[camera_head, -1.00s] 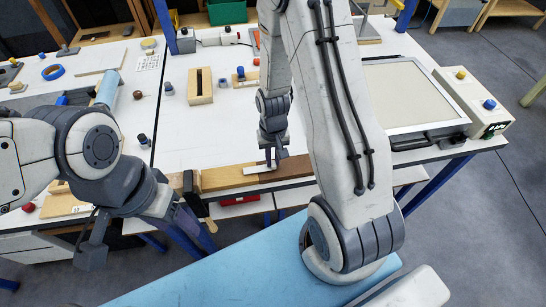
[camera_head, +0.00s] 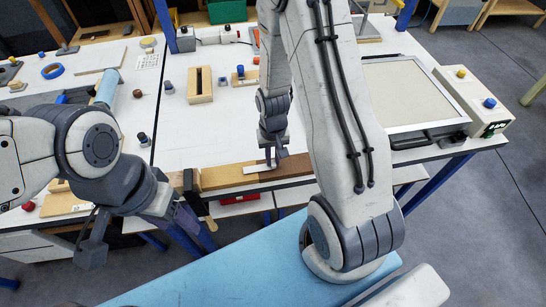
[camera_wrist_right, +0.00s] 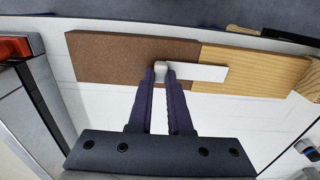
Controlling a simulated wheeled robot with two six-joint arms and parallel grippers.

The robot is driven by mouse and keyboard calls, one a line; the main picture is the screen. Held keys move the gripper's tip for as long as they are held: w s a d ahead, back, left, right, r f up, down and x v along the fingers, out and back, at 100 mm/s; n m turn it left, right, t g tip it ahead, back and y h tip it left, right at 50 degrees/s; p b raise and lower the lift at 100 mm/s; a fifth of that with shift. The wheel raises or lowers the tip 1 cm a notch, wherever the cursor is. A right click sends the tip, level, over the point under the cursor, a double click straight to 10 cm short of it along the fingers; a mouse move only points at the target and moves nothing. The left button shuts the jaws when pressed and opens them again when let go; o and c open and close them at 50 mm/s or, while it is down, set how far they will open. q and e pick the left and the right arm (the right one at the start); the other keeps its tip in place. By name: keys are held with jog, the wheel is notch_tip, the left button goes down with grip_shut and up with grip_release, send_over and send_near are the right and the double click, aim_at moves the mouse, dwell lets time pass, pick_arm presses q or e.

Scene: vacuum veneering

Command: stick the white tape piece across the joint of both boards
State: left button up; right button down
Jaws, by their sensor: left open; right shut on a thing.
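A dark brown board (camera_wrist_right: 125,58) and a light wood board (camera_wrist_right: 258,72) lie end to end in the right wrist view. In the head view the light board (camera_head: 225,178) is left of the dark one (camera_head: 292,167). The white tape piece (camera_wrist_right: 203,72) spans the joint between them; I cannot tell whether it touches both boards. My right gripper (camera_wrist_right: 161,74) is shut on the tape's end over the dark board; it also shows in the head view (camera_head: 270,160). My left gripper (camera_head: 196,216) is open, near the left end of the boards at the table's front edge.
A framed press bed (camera_head: 405,95) and a control box (camera_head: 475,97) stand to the right. A wooden block with a slot (camera_head: 200,88) and small parts stand behind the boards. A blue tape roll (camera_head: 53,71) lies far left. The white tabletop (camera_head: 190,135) between is clear.

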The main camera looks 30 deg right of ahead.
jog(key=c, duration=0.8)
grip_release()
jog(key=shift+o, duration=0.2)
notch_tip(320, 180, up, 10)
jog(key=b, duration=0.1)
jog(key=shift+r, duration=0.15)
jog(key=s+a+r+n, duration=0.2)
jog(key=s+a+n, duration=0.1)
jog(key=s+a, duration=0.2)
jog(key=s+a+r+n+b, duration=0.1)
jog(key=s+a+r+n, duration=0.2)
jog(key=s+a, duration=0.3)
jog(key=s+a+r+n+y+b, duration=0.1)
jog(key=s+a+r+n, duration=0.2)
jog(key=s+a, duration=0.3)
jog(key=shift+s+n, duration=0.15)
jog(key=shift+n, duration=0.65)
